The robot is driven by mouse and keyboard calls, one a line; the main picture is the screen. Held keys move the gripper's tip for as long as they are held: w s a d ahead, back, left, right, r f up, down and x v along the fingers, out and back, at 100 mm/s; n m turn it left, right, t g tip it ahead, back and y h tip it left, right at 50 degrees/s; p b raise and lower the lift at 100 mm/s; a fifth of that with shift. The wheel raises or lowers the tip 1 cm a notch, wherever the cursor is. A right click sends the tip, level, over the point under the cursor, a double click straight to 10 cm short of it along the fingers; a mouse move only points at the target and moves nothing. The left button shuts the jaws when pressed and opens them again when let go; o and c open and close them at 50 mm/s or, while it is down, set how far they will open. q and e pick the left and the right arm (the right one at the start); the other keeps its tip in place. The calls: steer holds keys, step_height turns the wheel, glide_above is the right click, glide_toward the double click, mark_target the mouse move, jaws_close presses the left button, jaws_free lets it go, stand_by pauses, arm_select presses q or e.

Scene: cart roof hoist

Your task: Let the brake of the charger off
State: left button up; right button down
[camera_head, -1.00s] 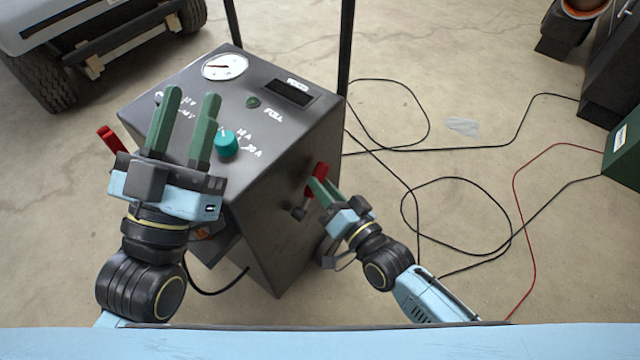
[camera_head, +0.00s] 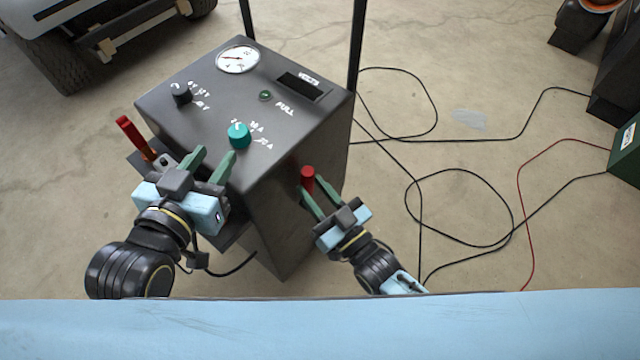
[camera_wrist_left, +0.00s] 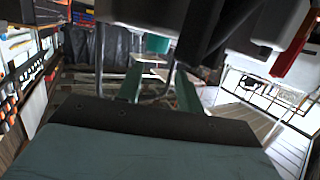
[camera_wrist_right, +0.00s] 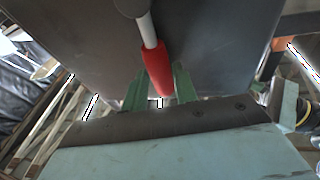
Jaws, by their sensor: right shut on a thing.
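The charger (camera_head: 250,105) is a dark grey cabinet with a gauge, knobs and a small display on its sloped top. A lever with a red grip (camera_head: 307,180) is on its right side; its red grip (camera_wrist_right: 153,72) and pale rod also show in the right wrist view. My right gripper (camera_head: 313,193) is shut on this red grip, with the green fingers on either side of it. My left gripper (camera_head: 207,160) is open and empty at the charger's near left edge. A second red handle (camera_head: 130,135) sticks up at the charger's left side.
Black cables (camera_head: 460,172) and a red cable (camera_head: 522,215) lie on the floor at the right, near a green box (camera_head: 628,150). A vehicle wheel (camera_head: 50,62) stands at the back left. Two dark uprights (camera_head: 357,45) rise behind the charger.

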arm_select(q)
steer(key=shift+f, duration=0.1)
arm_select(e)
steer(key=shift+s+a+f+n, duration=0.1)
steer(key=shift+s+a+n, duration=0.15)
steer(key=shift+n, duration=0.25)
steer(key=c, duration=1.1)
jaws_free()
